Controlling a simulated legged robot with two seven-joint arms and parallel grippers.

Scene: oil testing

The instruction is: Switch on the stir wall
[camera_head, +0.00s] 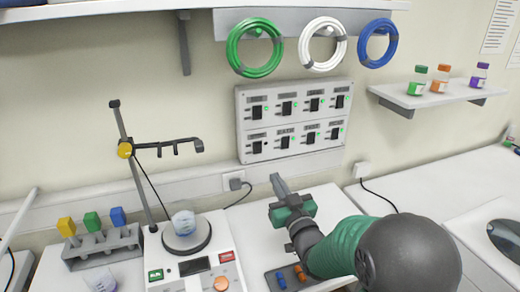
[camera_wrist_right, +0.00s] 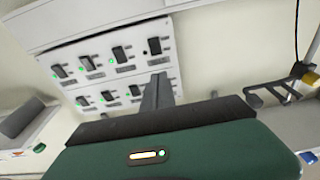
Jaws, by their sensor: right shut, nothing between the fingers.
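A grey wall panel (camera_head: 292,120) carries two rows of black switches with small labels I cannot read for certain. Green lights show beside most switches. The bottom-left switch (camera_head: 257,147) shows no green light. The panel also shows in the right wrist view (camera_wrist_right: 90,68), turned around, where the unlit switch (camera_wrist_right: 154,46) is at the top right. My right gripper (camera_head: 276,180) is shut and empty, below the panel and apart from it in the head view. Its fingers (camera_wrist_right: 158,78) overlap the panel's lower right in the wrist view. My left gripper is not in view.
A stirrer plate (camera_head: 195,265) with a flask (camera_head: 184,222) and a clamp stand (camera_head: 130,150) stands left of my right gripper. A tube rack (camera_head: 103,247) is further left. Wires hang above the panel. A wall shelf (camera_head: 437,95) holds bottles at right.

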